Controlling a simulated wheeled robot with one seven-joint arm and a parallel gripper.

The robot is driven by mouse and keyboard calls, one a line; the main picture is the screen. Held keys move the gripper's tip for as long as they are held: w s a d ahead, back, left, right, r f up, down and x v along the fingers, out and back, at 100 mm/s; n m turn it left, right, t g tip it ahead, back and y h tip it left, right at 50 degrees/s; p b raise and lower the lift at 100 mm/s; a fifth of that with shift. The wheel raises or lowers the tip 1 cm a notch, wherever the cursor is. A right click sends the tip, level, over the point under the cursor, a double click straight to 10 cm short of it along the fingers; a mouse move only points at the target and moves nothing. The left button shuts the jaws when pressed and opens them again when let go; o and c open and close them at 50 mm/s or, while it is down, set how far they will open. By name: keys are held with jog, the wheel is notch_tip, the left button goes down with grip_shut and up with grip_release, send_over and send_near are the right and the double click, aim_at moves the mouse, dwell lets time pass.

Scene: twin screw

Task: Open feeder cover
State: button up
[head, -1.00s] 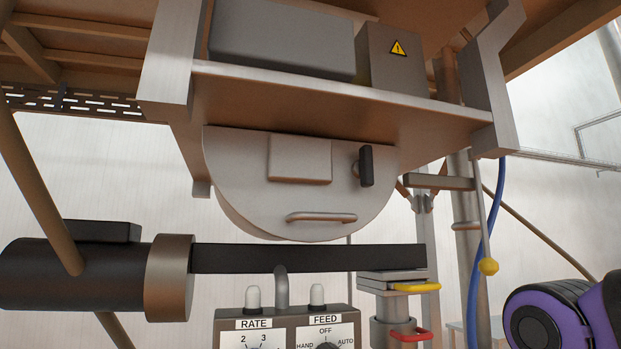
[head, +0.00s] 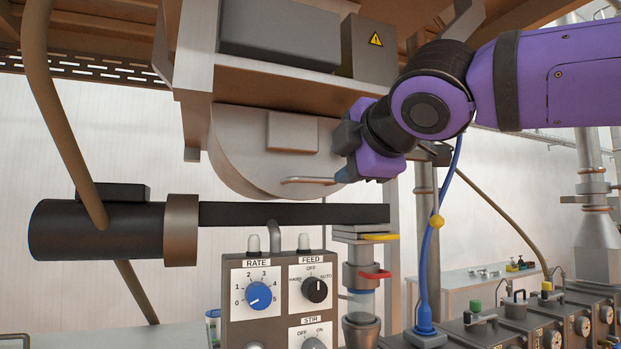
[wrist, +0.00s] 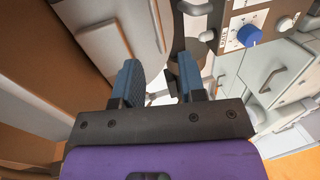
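The feeder cover (head: 240,150) is a pale metal half-round plate under the hopper shelf in the head view, and it looks closed. It bears a raised rectangular plate (head: 292,132) and a bar handle (head: 309,181) near its lower edge. My gripper (head: 346,155) is at the cover's right side, just right of the handle's right end, and hides the black latch there. In the wrist view my gripper (wrist: 160,78) has its two blue fingers apart, with no clear object held between them. I cannot tell whether it touches the cover.
A black motor (head: 97,228) with a long dark bar (head: 290,214) lies below the cover. A control box (head: 280,300) with RATE and FEED knobs stands below that. A yellow-handled slide (head: 380,237) and a red clamp (head: 375,274) are below my gripper. A blue hose (head: 430,270) hangs to the right.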

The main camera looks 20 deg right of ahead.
aim_at(319, 180)
jog(key=x, duration=1)
jog(key=shift+w+a+r, duration=0.1)
jog(key=shift+w+r, duration=0.05)
jog(key=shift+w, duration=0.25)
grip_shut()
